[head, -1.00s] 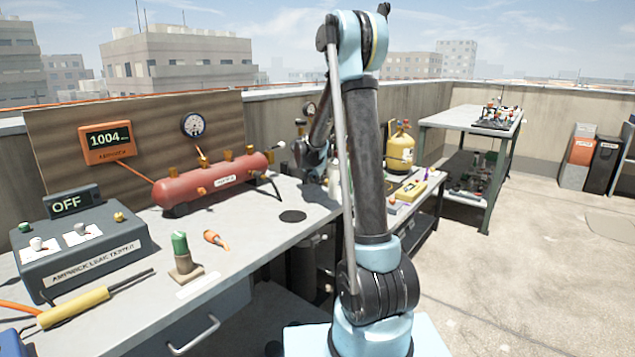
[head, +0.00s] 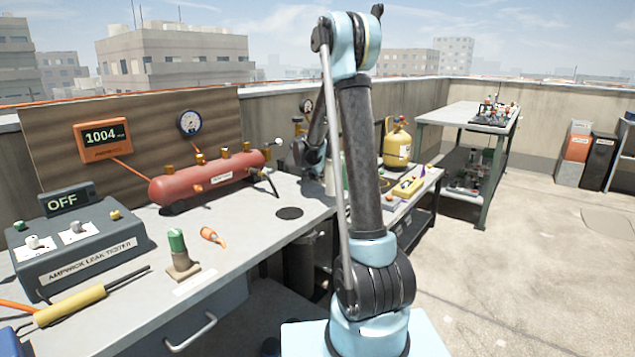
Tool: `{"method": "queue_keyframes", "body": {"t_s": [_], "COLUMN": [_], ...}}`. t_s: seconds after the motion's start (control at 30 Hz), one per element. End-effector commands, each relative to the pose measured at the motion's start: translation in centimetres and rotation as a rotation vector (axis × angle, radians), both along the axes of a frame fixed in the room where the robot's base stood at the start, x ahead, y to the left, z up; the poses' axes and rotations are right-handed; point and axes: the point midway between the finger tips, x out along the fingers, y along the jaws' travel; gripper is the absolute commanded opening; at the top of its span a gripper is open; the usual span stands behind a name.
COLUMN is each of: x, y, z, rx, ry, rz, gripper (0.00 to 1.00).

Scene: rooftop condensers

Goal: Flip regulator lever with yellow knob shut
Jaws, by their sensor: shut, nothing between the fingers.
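I cannot make out a lever with a yellow knob; my own arm hides part of the bench. My gripper (head: 298,153) is small and dark beyond my upper arm, low over the far end of the bench. It is shut and empty. Whether it touches anything there cannot be told.
A red tank (head: 205,180) with brass valves and a pale-knobbed stem (head: 279,143) at its right lies on the bench (head: 245,230). A leak tester (head: 80,250) reading OFF stands at left. A yellow cylinder (head: 397,150) stands on a farther table.

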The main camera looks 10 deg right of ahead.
Motion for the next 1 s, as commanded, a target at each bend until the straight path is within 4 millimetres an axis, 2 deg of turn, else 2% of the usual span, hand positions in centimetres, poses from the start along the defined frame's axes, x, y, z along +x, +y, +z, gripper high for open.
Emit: {"method": "queue_keyframes", "body": {"t_s": [0.17, 0.37, 1.0], "x": [-0.3, -1.9, -7.5], "y": [0.1, 0.3, 3.9], "z": [0.2, 1.1, 7.3], "rx": [0.0, 0.0, -0.001], "ry": [0.0, 0.001, 0.001], "rz": [-0.001, -0.01, -0.01], "gripper": [0.0, 0.0, 0.0]}}
